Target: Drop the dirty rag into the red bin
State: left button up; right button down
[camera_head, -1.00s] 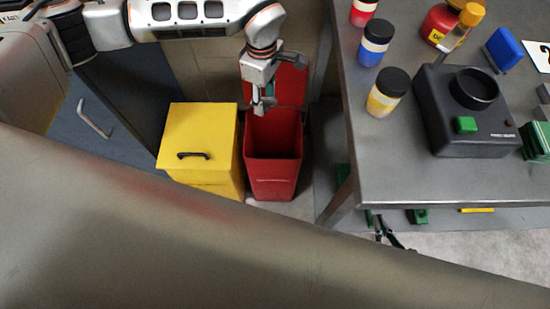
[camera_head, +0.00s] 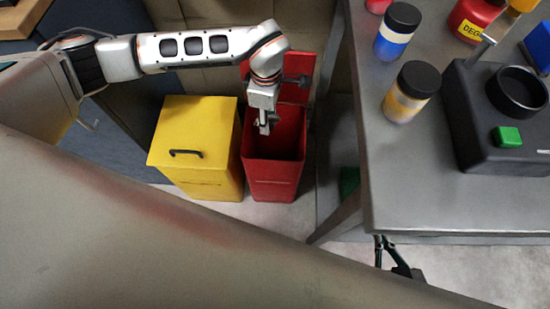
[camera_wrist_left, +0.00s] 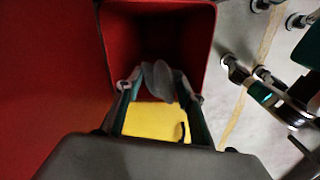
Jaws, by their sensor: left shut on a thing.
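The red bin (camera_head: 272,175) stands on the floor with its lid up and its mouth open. My left gripper (camera_head: 265,125) points down over the bin's mouth. The left wrist view shows my left gripper (camera_wrist_left: 160,88) shut on a grey, bunched thing, which looks like the dirty rag (camera_wrist_left: 162,78). The red bin's interior (camera_wrist_left: 150,40) lies behind it in that view. The rag is hardly visible in the head view. My right gripper (camera_wrist_left: 246,67) shows at the right of the wrist view, away from the bin, its opening unclear.
A yellow bin (camera_head: 195,140) with a black handle stands shut against the red bin's left side. A metal table (camera_head: 400,170) on the right holds jars (camera_head: 411,92) and a black device (camera_head: 500,140). Blue cabinets stand at the left.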

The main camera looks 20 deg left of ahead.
pick_arm(q)
jog(key=o, duration=1)
jog(key=shift+o, duration=0.5)
notch_tip(320, 180, up, 12)
